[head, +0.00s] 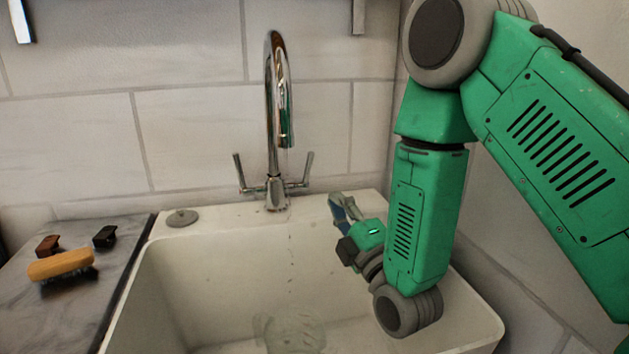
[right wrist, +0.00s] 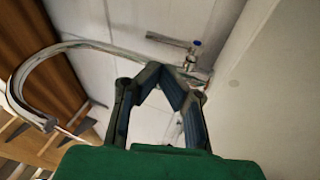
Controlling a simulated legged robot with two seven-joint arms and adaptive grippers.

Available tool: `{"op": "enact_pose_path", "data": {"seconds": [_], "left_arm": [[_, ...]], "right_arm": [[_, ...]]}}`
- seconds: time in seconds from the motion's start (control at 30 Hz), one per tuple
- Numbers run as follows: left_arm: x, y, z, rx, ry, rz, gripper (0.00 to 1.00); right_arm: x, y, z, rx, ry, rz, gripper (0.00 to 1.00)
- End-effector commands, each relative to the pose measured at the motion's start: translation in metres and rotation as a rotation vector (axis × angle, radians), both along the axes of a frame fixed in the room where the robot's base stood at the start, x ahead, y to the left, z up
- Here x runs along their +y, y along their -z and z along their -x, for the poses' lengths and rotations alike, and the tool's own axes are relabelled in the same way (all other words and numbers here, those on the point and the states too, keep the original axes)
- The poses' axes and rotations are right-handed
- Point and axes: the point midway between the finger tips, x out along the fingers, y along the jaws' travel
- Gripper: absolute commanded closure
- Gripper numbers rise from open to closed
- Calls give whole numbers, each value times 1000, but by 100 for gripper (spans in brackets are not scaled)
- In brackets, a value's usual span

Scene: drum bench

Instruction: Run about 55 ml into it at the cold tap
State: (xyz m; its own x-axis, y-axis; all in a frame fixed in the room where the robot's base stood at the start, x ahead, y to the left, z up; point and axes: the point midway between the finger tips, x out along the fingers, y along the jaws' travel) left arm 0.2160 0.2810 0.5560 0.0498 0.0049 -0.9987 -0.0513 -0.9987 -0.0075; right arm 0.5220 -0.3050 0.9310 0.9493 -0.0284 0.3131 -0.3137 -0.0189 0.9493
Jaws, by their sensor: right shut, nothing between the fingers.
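The chrome tap (head: 279,100) stands behind the sink with one lever on each side, a left lever (head: 239,171) and a right lever (head: 307,168). A thin broken line of water (head: 290,245) shows below the spout. A clear, see-through vessel (head: 294,335) stands in the basin below the spout; its water level is too faint to read. My right gripper (head: 341,207) is shut and empty, to the right of the right lever and apart from it. In the right wrist view the tap's spout (right wrist: 24,100) curves at left, and a blue-marked part (right wrist: 196,43) shows beyond the fingers.
The white sink (head: 185,262) has a round grey plug (head: 182,217) on its back left rim. The tiled wall stands close behind.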

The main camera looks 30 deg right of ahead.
Motion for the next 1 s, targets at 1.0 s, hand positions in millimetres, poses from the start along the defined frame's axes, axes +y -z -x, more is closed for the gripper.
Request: {"op": "enact_pose_path", "data": {"seconds": [1.0], "left_arm": [[0,10,0,0,0,0,71]], "right_arm": [[-3,-30,-92,6,47,89,100]]}}
